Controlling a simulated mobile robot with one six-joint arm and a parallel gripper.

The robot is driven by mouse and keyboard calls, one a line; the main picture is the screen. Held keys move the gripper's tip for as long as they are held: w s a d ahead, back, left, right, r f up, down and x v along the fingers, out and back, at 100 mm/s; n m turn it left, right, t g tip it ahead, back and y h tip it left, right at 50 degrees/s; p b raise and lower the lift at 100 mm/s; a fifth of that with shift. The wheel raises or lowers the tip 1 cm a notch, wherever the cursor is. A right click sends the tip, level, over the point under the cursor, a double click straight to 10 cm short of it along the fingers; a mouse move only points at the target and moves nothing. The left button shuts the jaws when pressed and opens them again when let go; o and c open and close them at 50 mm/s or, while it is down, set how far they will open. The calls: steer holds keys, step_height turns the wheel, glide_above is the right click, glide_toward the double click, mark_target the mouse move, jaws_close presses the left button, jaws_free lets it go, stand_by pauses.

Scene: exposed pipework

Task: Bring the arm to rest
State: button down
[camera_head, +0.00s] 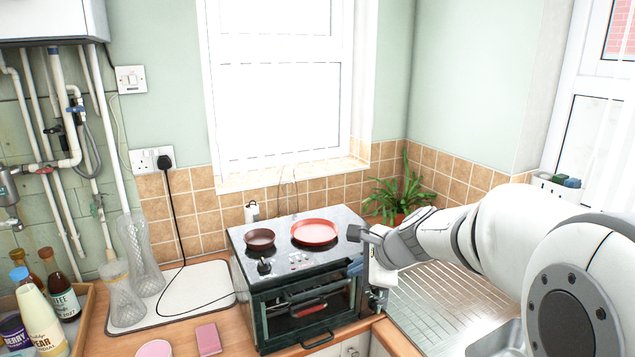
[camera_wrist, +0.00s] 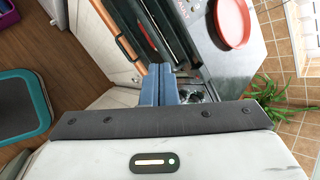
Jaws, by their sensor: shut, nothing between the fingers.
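My white arm reaches in from the right in the head view. My gripper (camera_head: 354,267) is at the right front corner of the small oven (camera_head: 305,297). In the wrist view my gripper (camera_wrist: 160,70) shows two blue fingers pressed together with nothing between them. The fingers point toward the oven's front right side. Whether they touch the oven I cannot tell.
The oven's top bears a red pan (camera_head: 314,232) and a small dark red pan (camera_head: 260,239). A potted plant (camera_head: 397,193) stands behind my wrist. A metal draining board (camera_head: 425,295) lies below my arm. Bottles in a wooden tray (camera_head: 88,300) and glass carafes (camera_head: 140,255) stand at left.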

steer(key=s+d+f+n+g+h+b, duration=0.1)
steer(key=s+f+n, duration=0.3)
steer(key=s+n, duration=0.5)
steer(key=s+d+f+n+g+h+b, duration=0.2)
steer(key=s+n, duration=0.6)
steer(key=s, duration=0.7)
step_height(320, 180, down, 2)
steer(key=shift+s+d+f+n+g+h+b, duration=0.2)
steer(key=shift+s+d+n+g+h+b, duration=0.15)
steer(key=shift+d+h+b, duration=0.65)
steer(key=shift+d, duration=0.25)
